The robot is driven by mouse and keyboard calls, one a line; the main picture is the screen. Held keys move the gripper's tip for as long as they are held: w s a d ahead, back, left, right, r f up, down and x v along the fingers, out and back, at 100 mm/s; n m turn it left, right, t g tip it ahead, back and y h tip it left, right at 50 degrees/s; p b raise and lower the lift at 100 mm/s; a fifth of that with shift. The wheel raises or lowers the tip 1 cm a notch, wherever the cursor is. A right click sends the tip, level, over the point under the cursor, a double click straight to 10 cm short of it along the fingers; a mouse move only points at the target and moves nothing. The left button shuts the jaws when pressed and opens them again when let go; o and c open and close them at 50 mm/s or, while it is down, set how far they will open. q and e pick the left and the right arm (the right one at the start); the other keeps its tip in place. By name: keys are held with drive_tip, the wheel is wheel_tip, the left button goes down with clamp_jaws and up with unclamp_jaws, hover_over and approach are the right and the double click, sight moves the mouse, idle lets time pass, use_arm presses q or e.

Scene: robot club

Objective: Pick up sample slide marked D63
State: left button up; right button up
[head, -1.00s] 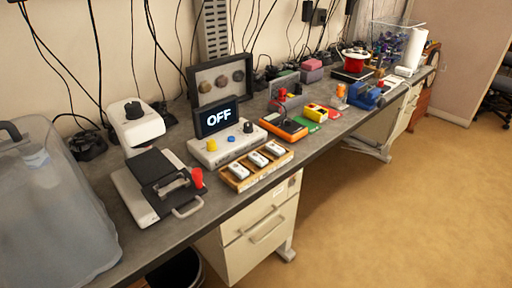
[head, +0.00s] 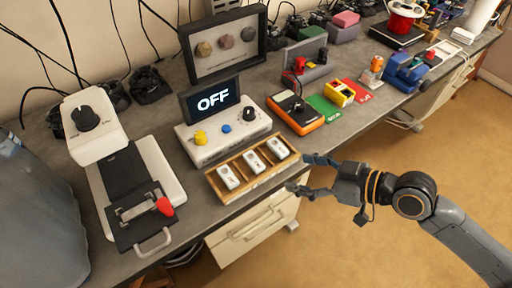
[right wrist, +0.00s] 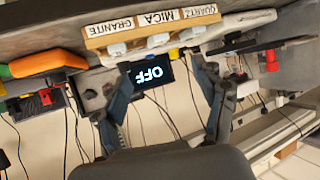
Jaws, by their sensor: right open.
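Three white sample slides sit side by side in a wooden tray (head: 222,194) on the bench: a left slide (head: 228,177), a middle slide (head: 254,162) and a right slide (head: 278,148). Their markings are too small to read, so I cannot tell which is D63. In the right wrist view, the tray's front edge (right wrist: 150,22) reads GRANITE, MICA and QUARTZ, upside down. My right gripper (head: 303,174) is open and empty, just right of the tray at the bench's front edge. It also shows in the right wrist view (right wrist: 158,85), fingers spread. My left gripper is not in view.
Behind the tray stands a console with an OFF screen (head: 213,98) and knobs. A press-like device with a red-tipped lever (head: 140,210) is at left. An orange meter (head: 295,115) and coloured cards lie to the right. Open floor lies in front.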

sight(254, 161)
drive_tip(key=p+x, duration=0.1)
drive_tip(key=x, duration=0.6)
drive_tip(key=shift+a+r+p, duration=0.15)
drive_tip(key=shift+p, duration=0.2)
drive_tip(key=shift+w+a+f, duration=0.25)
drive_tip(key=shift+w+a, duration=0.1)
drive_tip(key=shift+w+a+p, duration=0.2)
drive_tip(key=shift+a+p, duration=0.1)
drive_tip(key=shift+p, duration=0.05)
drive_tip(key=p+x, duration=0.1)
drive_tip(key=x, duration=0.2)
drive_tip(key=shift+w+a+f, duration=0.15)
drive_tip(key=shift+w+a, duration=0.05)
drive_tip(key=shift+w, duration=0.15)
drive_tip(key=shift+w+a+f, duration=0.15)
drive_tip(key=shift+a+f, duration=0.1)
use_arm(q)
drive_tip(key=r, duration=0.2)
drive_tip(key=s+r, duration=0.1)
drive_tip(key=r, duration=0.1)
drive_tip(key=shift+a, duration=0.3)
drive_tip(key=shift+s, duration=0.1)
use_arm(e)
drive_tip(key=shift+c, duration=0.4)
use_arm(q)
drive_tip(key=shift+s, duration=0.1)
use_arm(e)
clamp_jaws()
